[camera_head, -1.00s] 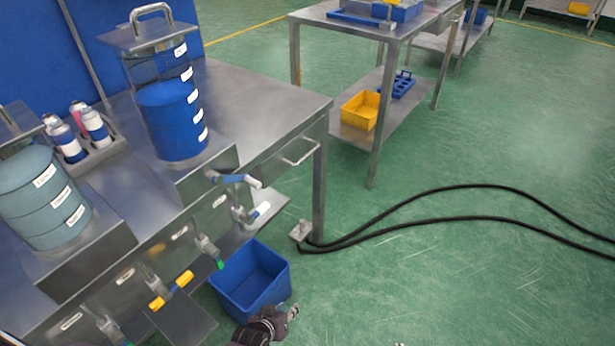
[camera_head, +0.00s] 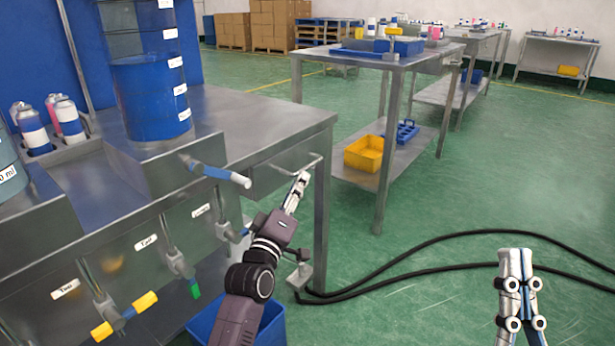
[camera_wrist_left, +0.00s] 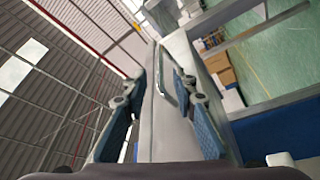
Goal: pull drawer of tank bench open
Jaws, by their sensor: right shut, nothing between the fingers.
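The tank bench (camera_head: 265,112) is a steel bench at the left. Its drawer (camera_head: 264,180) is under the right end of the top and looks shut. The drawer's bar handle (camera_head: 315,161) sticks out of its front. My left gripper (camera_head: 302,179) is at the handle, its tips pointing up toward it. In the left wrist view my left gripper (camera_wrist_left: 160,82) has its two fingers apart, with the handle (camera_wrist_left: 164,66) near the tips; contact cannot be told. My right gripper (camera_head: 515,255) is shut and empty over the floor at the lower right.
A blue tank (camera_head: 152,95) stands on the bench. A blue bin (camera_head: 272,325) is on the floor below. Black hoses (camera_head: 430,243) cross the floor. Another steel table (camera_head: 400,58) stands behind.

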